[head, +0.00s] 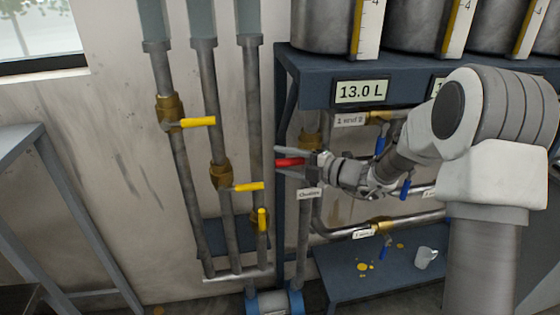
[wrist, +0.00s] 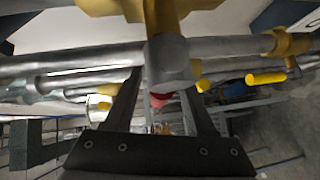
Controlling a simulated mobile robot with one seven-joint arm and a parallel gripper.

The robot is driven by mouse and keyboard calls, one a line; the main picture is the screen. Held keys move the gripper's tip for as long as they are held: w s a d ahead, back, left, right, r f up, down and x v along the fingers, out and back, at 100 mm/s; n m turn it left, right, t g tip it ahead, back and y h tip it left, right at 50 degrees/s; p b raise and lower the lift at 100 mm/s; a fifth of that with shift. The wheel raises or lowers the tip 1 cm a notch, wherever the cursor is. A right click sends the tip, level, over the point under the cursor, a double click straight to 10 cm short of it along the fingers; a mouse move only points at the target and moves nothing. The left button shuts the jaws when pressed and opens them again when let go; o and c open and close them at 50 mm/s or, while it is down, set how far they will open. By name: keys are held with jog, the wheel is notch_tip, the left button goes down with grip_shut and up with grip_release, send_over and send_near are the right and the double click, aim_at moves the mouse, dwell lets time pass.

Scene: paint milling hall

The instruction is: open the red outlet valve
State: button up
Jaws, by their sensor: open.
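The red outlet valve's handle (head: 289,162) shows in the head view, lying about level in front of a vertical pipe beside the dark frame post. My gripper (head: 292,159) reaches left to it, with its fingers beside the handle. In the wrist view my gripper (wrist: 163,98) is open, and a small red part of the handle (wrist: 160,97) shows between the two dark fingers. Most of the handle is hidden there by a grey cylindrical part. I cannot tell whether a finger touches the handle.
Several yellow-handled valves, one at the upper left (head: 197,122), sit on pipes to the left. Blue-handled valves (head: 381,143) are near my arm. A display (head: 361,92) reads 13.0 L. A white mug (head: 426,257) stands on the low blue shelf (head: 340,285), near yellow spots.

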jog(key=shift+w+a+f, duration=0.1)
jog(key=shift+w+a, duration=0.2)
jog(key=shift+a, duration=0.35)
grip_shut()
dwell(1.0)
